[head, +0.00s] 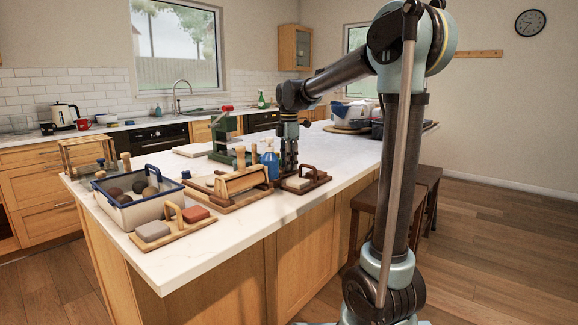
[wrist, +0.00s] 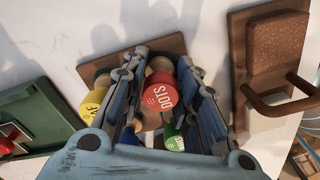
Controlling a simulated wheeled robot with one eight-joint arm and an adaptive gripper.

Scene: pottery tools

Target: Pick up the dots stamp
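The dots stamp (wrist: 162,95) has a round red top with white dots and the word DOTS. It stands in the middle of the wrist view among other stamps on a wooden rack (wrist: 172,43). My gripper (wrist: 163,62) is open, with one finger on each side of the dots stamp. The fingers are close to it, and I cannot tell whether they touch. In the head view my gripper (head: 289,165) points down over the counter, and I cannot make out the dots stamp there.
A yellow-topped stamp (wrist: 92,108) is left of the fingers and a green-topped one (wrist: 173,139) is just below the dots stamp. A handled wooden board (wrist: 240,75) is at right, a green tool (wrist: 38,105) at left. A blue spray bottle (head: 270,163) stands beside my gripper.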

